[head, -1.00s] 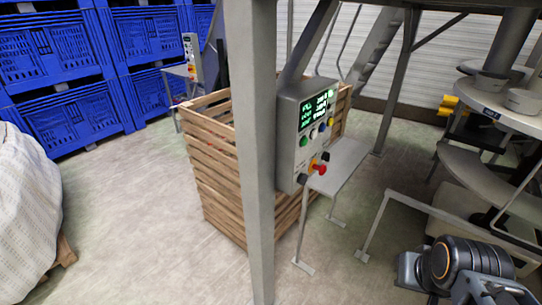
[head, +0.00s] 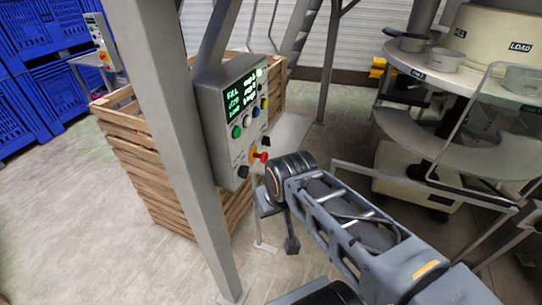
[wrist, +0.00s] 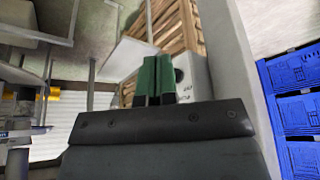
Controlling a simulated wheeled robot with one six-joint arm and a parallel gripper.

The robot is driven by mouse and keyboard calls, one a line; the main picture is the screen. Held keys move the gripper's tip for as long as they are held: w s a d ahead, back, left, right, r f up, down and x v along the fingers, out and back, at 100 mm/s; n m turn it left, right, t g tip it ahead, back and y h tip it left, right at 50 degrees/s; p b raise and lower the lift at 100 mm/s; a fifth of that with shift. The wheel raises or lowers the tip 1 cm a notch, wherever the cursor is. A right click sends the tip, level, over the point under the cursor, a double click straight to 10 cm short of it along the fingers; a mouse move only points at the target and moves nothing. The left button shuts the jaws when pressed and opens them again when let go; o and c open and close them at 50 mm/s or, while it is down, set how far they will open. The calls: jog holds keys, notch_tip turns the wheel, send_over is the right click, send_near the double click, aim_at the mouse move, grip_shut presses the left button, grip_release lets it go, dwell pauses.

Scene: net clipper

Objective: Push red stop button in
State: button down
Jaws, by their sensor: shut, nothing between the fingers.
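The red stop button (head: 264,157) sticks out on a yellow base near the bottom of the grey control box (head: 216,160) in the head view. Black knobs flank it above right and below left. My gripper (wrist: 157,62) shows in the wrist view with its green fingers shut together and empty. The fingers overlap the lower face of the control box (wrist: 192,77), where a black knob shows beside them. The red button is not visible in the wrist view. In the head view my arm's wrist is just right of and below the button; the fingertips cannot be made out there.
A grey post (head: 165,130) stands left of the control box. A wooden crate (head: 150,165) is behind it. A round white machine table (head: 450,80) and metal rails stand at the right. Blue crates (head: 40,85) are stacked at the far left.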

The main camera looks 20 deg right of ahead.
jog(key=w+d+m+t+y+b, duration=0.2)
jog(key=w+d+m+y+b, duration=0.3)
jog(key=w+d+m, duration=0.4)
jog(key=w+d+y, duration=0.1)
jog(key=w+d, duration=0.3)
jog(key=d, duration=0.4)
jog(key=shift+w+d+r, duration=0.3)
jog(key=shift+w+d, duration=0.1)
jog(key=shift+f, duration=0.1)
jog(key=p, duration=0.3)
send_near(267, 160)
jog(key=s+f+x, duration=0.1)
jog(key=x, duration=0.4)
jog(key=shift+w+a, duration=0.45)
jog(key=shift+w, duration=0.35)
